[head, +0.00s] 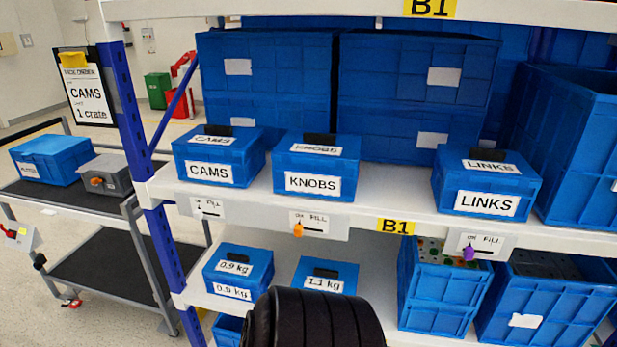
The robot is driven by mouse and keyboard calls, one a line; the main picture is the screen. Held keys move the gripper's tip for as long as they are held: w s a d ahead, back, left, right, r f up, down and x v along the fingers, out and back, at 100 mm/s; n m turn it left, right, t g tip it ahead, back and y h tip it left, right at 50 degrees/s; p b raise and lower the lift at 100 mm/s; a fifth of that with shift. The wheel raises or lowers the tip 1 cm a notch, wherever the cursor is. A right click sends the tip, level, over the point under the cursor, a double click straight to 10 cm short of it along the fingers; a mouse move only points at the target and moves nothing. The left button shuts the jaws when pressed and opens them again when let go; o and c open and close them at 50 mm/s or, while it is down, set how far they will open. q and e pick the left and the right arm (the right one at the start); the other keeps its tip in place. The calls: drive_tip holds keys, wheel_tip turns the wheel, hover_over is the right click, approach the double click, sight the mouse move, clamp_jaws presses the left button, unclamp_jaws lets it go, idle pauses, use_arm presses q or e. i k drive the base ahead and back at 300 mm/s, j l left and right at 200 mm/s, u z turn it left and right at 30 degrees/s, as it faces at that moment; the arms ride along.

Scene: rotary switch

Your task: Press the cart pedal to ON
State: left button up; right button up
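A grey cart (131,207) with two dark decks stands at the left. Small red parts (71,303) show low at its near left corner, by a wheel; I cannot tell for sure whether they are the pedal or how it is set. A small grey panel (22,238) with a red part hangs at the cart's left end, cut by the picture edge. A grey box (106,175) with an orange knob sits on the upper deck beside a blue crate (50,158). Neither gripper is in view.
A shelf rack with a blue post (134,140) stands right of the cart. It bears CAMS (216,172), KNOBS (313,183) and LINKS (487,203) boxes, with small switches below. A black ribbed part of mine fills the bottom middle. Floor (40,325) shows at the lower left.

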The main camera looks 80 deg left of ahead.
sight(71, 303)
drive_tip(key=u, duration=4.45)
drive_tip(key=i+j, duration=0.2)
drive_tip(key=i, duration=0.3)
drive_tip(key=i+j+z, duration=0.1)
drive_tip(key=i, duration=0.45)
drive_tip(key=i+j, duration=0.25)
drive_tip(key=i, duration=0.25)
drive_tip(key=i+j, duration=0.25)
drive_tip(key=i, duration=0.25)
drive_tip(key=i+j+z, duration=0.1)
drive_tip(key=i, duration=0.4)
drive_tip(key=i+j, duration=0.35)
drive_tip(key=i, duration=0.15)
drive_tip(key=i+j+z, duration=0.1)
drive_tip(key=i+j, duration=0.15)
drive_tip(key=i, duration=0.25)
